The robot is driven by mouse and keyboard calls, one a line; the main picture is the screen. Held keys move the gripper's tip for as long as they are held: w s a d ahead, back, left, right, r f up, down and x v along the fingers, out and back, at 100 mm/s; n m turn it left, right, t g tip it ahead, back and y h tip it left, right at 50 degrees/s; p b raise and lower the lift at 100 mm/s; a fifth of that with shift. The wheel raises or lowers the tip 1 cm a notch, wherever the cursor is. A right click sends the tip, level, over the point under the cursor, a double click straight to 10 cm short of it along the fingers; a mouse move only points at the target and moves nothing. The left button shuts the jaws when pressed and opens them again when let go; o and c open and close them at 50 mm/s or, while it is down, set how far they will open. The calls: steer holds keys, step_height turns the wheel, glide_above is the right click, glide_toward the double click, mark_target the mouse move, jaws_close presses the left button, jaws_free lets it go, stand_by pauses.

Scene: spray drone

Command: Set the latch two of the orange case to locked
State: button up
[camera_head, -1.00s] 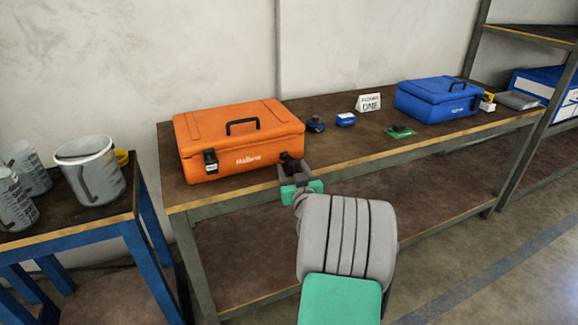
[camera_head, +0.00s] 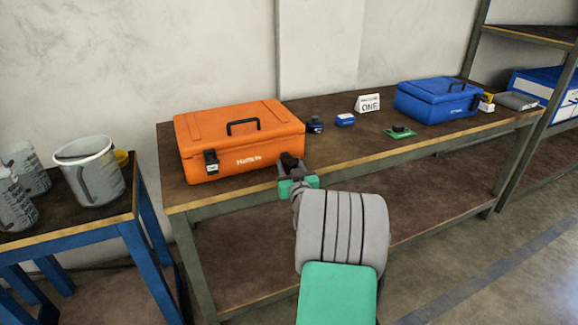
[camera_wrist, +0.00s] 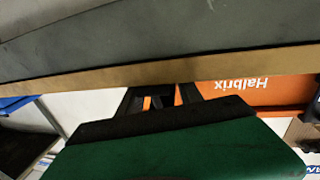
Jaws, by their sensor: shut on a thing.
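The orange case (camera_head: 240,139) sits closed on the left part of the brown workbench, its black handle on the lid. Its left front latch (camera_head: 211,161) is black with a pale label. Its right front latch (camera_head: 290,159) is a dark shape at the front right corner, mostly hidden by my gripper. My gripper (camera_head: 291,166) is at that right latch, with its jaws shut on it. In the wrist view the case (camera_wrist: 262,92) appears upside down, and my dark fingers (camera_wrist: 162,98) reach to its front. The latch's exact position cannot be made out.
The workbench (camera_head: 350,151) has a yellowish front edge below my gripper. Right of the case are a dark blue object (camera_head: 315,125), a small blue box (camera_head: 345,119), a sign (camera_head: 367,103), a green piece (camera_head: 399,132) and a blue case (camera_head: 437,100). A bucket (camera_head: 90,172) stands at left.

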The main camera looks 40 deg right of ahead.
steer(key=shift+s+d, duration=0.15)
steer(key=shift+d, duration=0.05)
jaws_close()
steer(key=shift+a+r, duration=0.1)
steer(key=shift+r, duration=0.05)
